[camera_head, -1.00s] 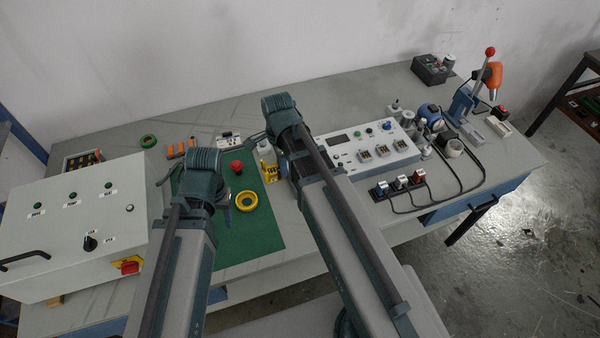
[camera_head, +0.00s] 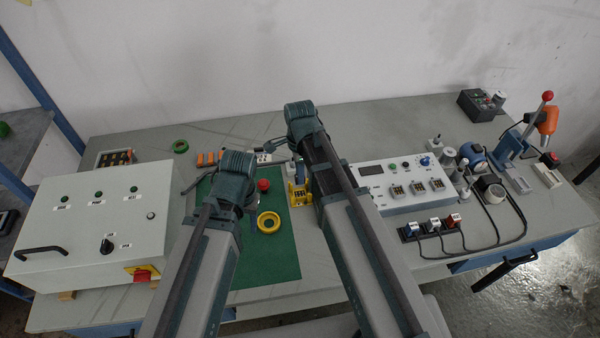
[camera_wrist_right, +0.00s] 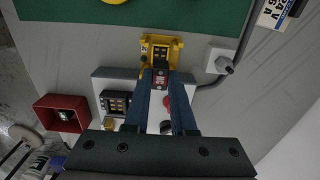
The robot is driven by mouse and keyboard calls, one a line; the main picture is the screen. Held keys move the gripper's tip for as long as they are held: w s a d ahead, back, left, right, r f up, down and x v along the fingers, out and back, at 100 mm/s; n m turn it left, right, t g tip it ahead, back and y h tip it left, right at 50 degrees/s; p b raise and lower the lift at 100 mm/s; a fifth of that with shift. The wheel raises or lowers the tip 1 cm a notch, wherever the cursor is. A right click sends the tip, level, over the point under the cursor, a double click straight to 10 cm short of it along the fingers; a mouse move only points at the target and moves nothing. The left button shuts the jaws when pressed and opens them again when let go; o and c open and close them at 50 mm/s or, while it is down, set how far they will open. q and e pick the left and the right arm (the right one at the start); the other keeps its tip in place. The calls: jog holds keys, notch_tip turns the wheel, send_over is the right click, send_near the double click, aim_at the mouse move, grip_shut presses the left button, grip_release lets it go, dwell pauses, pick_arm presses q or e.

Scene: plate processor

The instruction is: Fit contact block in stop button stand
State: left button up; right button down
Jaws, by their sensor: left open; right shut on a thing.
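The yellow stop button stand (camera_head: 298,195) stands at the right edge of the green mat, and it also shows in the right wrist view (camera_wrist_right: 147,50).
The green mat (camera_head: 265,263) is bare toward the front. A white control box (camera_head: 90,225) stands left. A white panel with sockets (camera_head: 398,175) is close right of the stand. Three coloured plugs with cables (camera_head: 432,227) and a lever press (camera_head: 515,145) are farther right.

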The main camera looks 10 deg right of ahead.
pick_arm(q)
jog(key=shift+f+b, duration=1.9)
jog(key=shift+f, duration=0.35)
pick_arm(e)
send_over(300, 194)
jog(key=shift+f, duration=2.2)
pick_arm(q)
jog(key=shift+f+b, duration=1.25)
pick_arm(e)
jog(key=shift+f, duration=1.25)
jog(key=c, duration=0.7)
grip_release()
jog(key=shift+o, duration=0.2)
pick_arm(q)
jog(key=shift+r, duration=0.15)
pick_arm(e)
jog(key=shift+r, duration=0.15)
notch_tip(300, 194, up, 14)
jog(key=p, duration=1.4)
jog(key=shift+f, duration=0.2)
pick_arm(q)
notch_tip(300, 194, up, 14)
jog(key=shift+f, duration=0.25)
